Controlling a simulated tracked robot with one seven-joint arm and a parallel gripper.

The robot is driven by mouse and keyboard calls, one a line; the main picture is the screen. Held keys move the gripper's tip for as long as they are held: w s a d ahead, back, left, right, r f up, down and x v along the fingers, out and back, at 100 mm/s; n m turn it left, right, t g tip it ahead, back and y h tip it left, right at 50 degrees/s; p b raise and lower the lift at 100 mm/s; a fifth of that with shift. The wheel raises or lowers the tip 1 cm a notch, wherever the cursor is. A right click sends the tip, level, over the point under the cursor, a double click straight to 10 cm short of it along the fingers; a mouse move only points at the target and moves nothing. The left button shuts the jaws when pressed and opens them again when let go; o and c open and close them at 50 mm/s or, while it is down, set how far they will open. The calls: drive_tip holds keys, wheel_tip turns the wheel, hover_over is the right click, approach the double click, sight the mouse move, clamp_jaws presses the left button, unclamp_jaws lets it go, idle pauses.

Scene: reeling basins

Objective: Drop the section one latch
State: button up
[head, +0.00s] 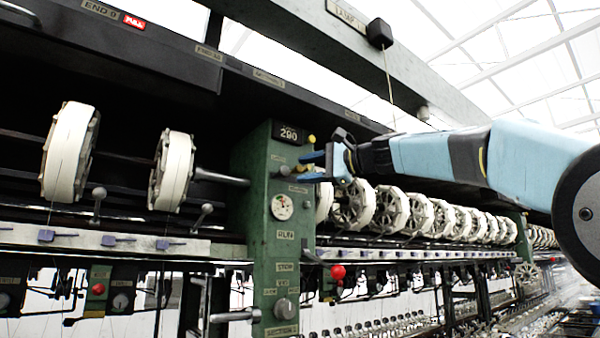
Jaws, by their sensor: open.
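A green post (258,215) in the middle carries a counter, a dial and a small plate at its foot that seems to read section 1. A dark knob or peg (285,171) sticks out on the post's upper part, with a small label beside it. I cannot tell for sure which part is the section one latch. My gripper (304,167) reaches in from the right. Its blue fingers are open, pointing left, just right of this knob. I see nothing held between them, and whether they touch the knob is unclear.
White reels (70,152) hang left of the post, and a row of reels (390,209) runs off right below my arm. A yellow knob (311,139) sits above my gripper. A grey handle (236,315) and red ball knob (338,272) stick out lower down.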

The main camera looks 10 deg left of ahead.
drive_tip(key=v, duration=1.1)
drive_tip(key=shift+f, duration=0.1)
drive_tip(key=s+d+f+n+h, duration=0.1)
drive_tip(key=s+d+f+h, duration=0.4)
drive_tip(key=f, duration=1.2)
drive_tip(key=s+d+f+n+h, duration=0.2)
drive_tip(key=s+d+f+h, duration=0.4)
drive_tip(key=f, duration=1.2)
drive_tip(key=s+d+f+n+h, duration=0.2)
drive_tip(key=s+d+f+h, duration=0.4)
drive_tip(key=s+d+f, duration=0.6)
wheel_tip(320, 180, down, 6)
drive_tip(key=shift+s+d+r, duration=0.15)
drive_tip(key=shift+d+r, duration=0.05)
drive_tip(key=shift+d, duration=0.85)
